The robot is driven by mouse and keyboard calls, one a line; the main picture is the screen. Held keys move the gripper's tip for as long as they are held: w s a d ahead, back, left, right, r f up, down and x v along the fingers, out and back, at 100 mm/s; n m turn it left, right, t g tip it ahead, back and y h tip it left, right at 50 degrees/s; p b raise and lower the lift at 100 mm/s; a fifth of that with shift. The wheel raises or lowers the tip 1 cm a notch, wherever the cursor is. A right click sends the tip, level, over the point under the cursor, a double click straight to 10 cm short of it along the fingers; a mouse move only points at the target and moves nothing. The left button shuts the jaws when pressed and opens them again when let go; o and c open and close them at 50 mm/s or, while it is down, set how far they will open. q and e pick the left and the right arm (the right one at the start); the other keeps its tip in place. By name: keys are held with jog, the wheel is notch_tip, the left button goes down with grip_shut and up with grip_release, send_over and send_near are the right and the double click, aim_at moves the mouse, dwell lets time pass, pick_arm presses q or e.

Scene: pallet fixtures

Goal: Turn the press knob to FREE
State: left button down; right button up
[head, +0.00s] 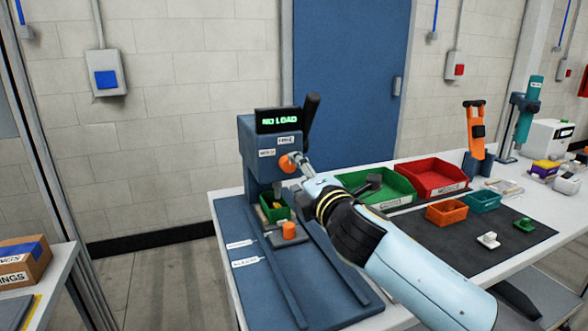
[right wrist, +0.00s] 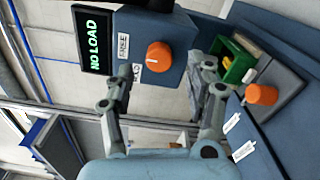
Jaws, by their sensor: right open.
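The press (head: 262,150) is a blue-grey machine with a display reading NO LOAD (head: 279,120). Its orange press knob (head: 287,164) sits on the front face, with small white labels near it. In the right wrist view the knob (right wrist: 159,56) lies ahead of the fingers, with a FREE label beside it and another label partly hidden by a finger. My right gripper (head: 294,160) is at the knob in the head view; in the right wrist view its open fingers (right wrist: 160,85) stand on either side, with nothing seen held. My left gripper is not in view.
A black lever (head: 311,116) rises at the press's right side. Green (head: 372,190) and red (head: 432,178) bins stand to the right on the white table (head: 226,196).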

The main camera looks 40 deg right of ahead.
jog(key=v, duration=0.8)
jog(key=shift+s+d, duration=0.1)
jog(key=shift+s, duration=0.05)
